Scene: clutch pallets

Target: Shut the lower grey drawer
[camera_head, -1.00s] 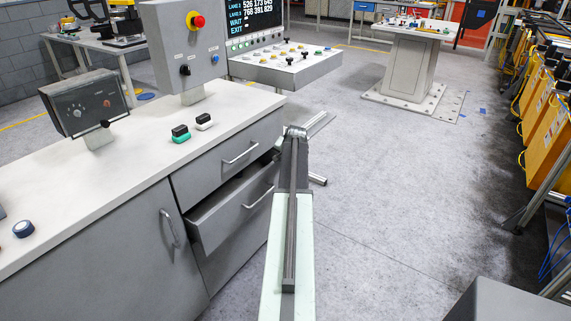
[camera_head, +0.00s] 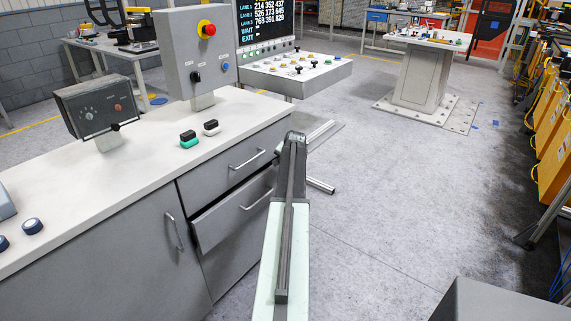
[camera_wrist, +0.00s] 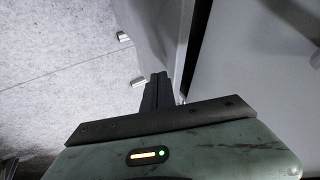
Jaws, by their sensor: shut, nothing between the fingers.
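The lower grey drawer (camera_head: 236,214) is slightly open, its front standing a little out from the cabinet below the upper drawer (camera_head: 231,165). A bar handle (camera_head: 257,200) is on its front. My arm reaches forward on the right of the drawers, and its far end hides part of their right side. My gripper (camera_wrist: 157,78) is shut and empty in the wrist view, with its fingertips at a grey panel (camera_wrist: 165,35) that seems to be the drawer front. I cannot tell whether they touch it. A dark gap (camera_wrist: 192,50) runs beside that panel.
The white counter (camera_head: 150,165) above the drawers carries a control box (camera_head: 195,65), a smaller dark box (camera_head: 95,110) and two small switches. A console panel (camera_head: 295,70) stands beyond my arm. The floor (camera_head: 400,190) to the right is clear.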

